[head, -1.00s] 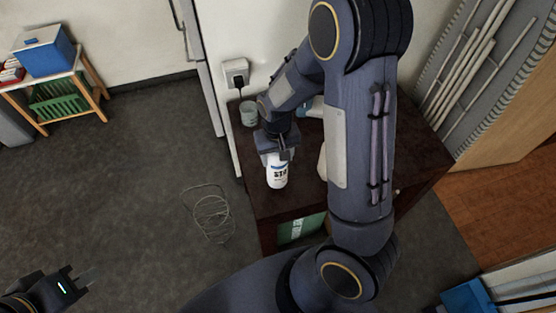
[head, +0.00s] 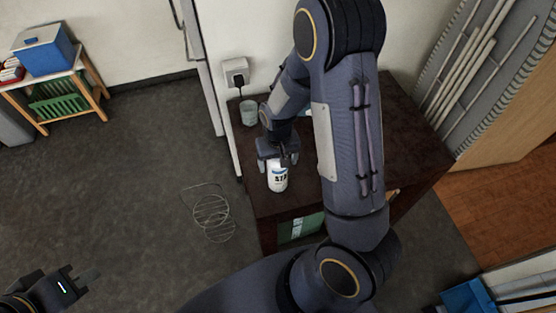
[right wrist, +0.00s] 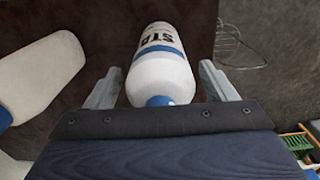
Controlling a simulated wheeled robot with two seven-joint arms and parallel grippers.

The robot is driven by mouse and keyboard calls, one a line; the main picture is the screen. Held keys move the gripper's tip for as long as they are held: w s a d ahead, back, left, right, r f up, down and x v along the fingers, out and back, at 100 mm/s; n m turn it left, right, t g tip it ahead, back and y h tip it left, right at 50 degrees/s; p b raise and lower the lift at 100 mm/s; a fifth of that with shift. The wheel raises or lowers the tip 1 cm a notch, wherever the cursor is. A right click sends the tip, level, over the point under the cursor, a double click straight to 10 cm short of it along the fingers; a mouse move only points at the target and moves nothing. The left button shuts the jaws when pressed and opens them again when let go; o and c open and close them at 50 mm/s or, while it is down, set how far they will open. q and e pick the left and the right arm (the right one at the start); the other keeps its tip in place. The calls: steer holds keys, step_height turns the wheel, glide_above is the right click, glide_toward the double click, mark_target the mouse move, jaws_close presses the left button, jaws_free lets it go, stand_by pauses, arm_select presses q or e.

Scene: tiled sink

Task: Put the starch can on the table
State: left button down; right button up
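The starch can (head: 278,178) is white with dark lettering and a blue top. It appears to stand upright at the near left part of the dark brown table (head: 270,205). My right gripper (head: 283,160) is at the can's top. In the right wrist view, the can (right wrist: 160,72) lies between the two spread fingers, with a visible gap on each side, so the gripper is open around it. My left gripper (head: 88,275) is open and empty over the floor at the lower left, far from the table.
Another white bottle (right wrist: 40,75) is beside the can in the right wrist view. A wire basket (head: 212,215) lies on the floor left of the table. My right arm hides much of the tabletop.

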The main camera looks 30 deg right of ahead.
step_height(320, 180, up, 12)
steer(key=shift+r, duration=0.1)
steer(key=s+a+r+t+y, duration=0.2)
steer(key=s+r, duration=0.3)
steer(key=s, duration=0.3)
steer(key=s+a+r+n+t+y, duration=0.1)
steer(key=s+a+r+t, duration=0.1)
steer(key=s+r, duration=0.3)
steer(key=s+t, duration=0.1)
steer(key=s, duration=0.3)
steer(key=shift+r+t+y, duration=0.3)
steer(key=shift+r+y, duration=0.1)
